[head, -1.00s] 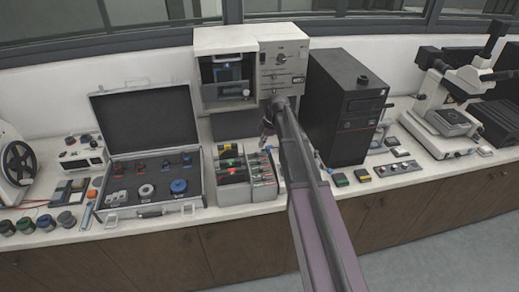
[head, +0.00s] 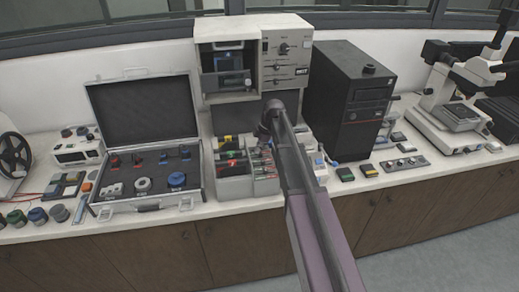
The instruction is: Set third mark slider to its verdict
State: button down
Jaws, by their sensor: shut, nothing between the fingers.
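My gripper (head: 264,130) is small and dark at the far end of my arm, in front of the mounting press (head: 225,34) and just above the bin of coloured pieces. It looks shut and empty; its fingertips are hard to make out. The press's control panel (head: 287,50) has a knob and short horizontal slider-like controls, above and apart from my gripper. A small grey strip with several controls (head: 404,163) lies on the counter at the right. I cannot tell which control is the third mark slider, or its setting.
An open case (head: 101,212) with several parts stands at the left. A grey bin (head: 234,187) of coloured pieces sits below the press. A black tower (head: 345,100) stands right of the press, and a microscope (head: 450,85) farther right. My arm hides part of the counter.

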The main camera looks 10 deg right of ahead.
aim_at(261, 153)
jog(key=shift+b+x, duration=0.8)
jog(key=shift+x, duration=0.35)
jog(key=shift+d, duration=1.2)
jog(key=shift+r, duration=0.15)
jog(key=p+v, duration=0.4)
jog(key=shift+r, duration=0.1)
jog(key=shift+p+v, duration=2.7)
jog(key=shift+v, duration=0.05)
jog(key=shift+d, duration=0.1)
